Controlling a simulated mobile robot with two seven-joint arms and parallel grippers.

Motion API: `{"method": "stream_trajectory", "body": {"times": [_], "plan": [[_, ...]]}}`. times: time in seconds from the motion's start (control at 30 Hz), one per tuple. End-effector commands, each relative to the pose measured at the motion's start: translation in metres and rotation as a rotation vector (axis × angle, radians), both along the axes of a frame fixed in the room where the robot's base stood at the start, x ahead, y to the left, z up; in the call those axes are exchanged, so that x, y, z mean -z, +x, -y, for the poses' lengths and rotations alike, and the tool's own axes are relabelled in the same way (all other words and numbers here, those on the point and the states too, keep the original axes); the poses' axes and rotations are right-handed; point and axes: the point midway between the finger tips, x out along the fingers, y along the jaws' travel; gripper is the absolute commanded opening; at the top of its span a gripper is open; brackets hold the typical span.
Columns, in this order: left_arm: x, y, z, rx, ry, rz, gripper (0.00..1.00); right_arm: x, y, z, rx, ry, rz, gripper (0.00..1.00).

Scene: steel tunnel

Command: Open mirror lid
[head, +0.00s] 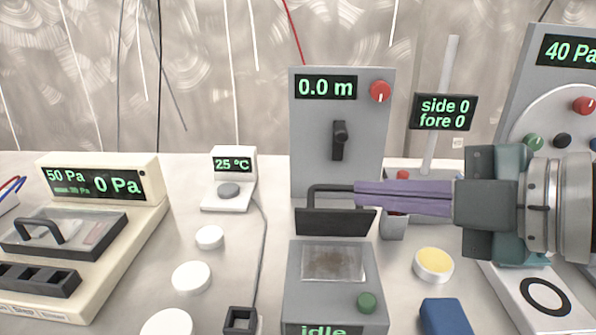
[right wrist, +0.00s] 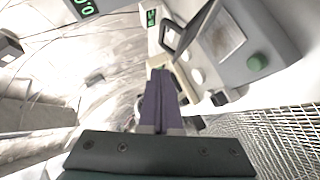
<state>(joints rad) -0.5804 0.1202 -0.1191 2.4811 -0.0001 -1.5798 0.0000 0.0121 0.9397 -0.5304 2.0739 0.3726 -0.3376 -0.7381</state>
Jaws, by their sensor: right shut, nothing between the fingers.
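A dark lid (head: 335,223) with a black bar handle (head: 330,189) stands raised at the back edge of a grey box (head: 290,290). The box has a green button and an "idle" display. Its uncovered top shows a greyish, brown-speckled panel (head: 333,263). My right gripper (head: 358,193) comes in from the right with its purple fingers shut and empty. Their tips overlap the handle's right end in the head view; I cannot tell whether they touch. The right wrist view shows the shut fingers (right wrist: 160,75) and the lid (right wrist: 188,28) beyond them. My left gripper is out of view.
A grey "0.0 m" unit (head: 368,150) with a red knob stands behind the lid. A cream gauge device (head: 150,215) with another handled lid is at left. White discs (head: 191,278), a yellow-topped disc (head: 433,264) and a blue block (head: 446,317) lie near the box.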

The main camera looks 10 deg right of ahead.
Motion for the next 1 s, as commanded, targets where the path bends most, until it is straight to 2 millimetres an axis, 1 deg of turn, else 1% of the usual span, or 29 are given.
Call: {"method": "stream_trajectory", "body": {"times": [0.03, 0.13, 0.2, 0.4, 0.57, 1.0], "plan": [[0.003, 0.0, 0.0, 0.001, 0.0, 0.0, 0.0, 0.003, 0.009, -0.005, 0.0, 0.004, 0.004, 0.0], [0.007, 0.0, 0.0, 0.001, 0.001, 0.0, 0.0, 0.01, 0.024, -0.015, 0.0, 0.003, 0.005, 0.0], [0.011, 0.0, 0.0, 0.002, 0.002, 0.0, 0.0, 0.019, 0.033, -0.011, 0.001, -0.005, 0.002, 0.0], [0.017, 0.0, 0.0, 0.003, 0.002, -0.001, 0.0, 0.029, 0.05, -0.006, -0.002, -0.003, 0.0, 0.0], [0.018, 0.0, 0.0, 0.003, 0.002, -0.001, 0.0, 0.031, 0.055, -0.004, -0.001, -0.002, 0.0, 0.0], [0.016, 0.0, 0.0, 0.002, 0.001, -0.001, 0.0, 0.03, 0.055, -0.005, -0.002, -0.001, 0.0, 0.0]]}}
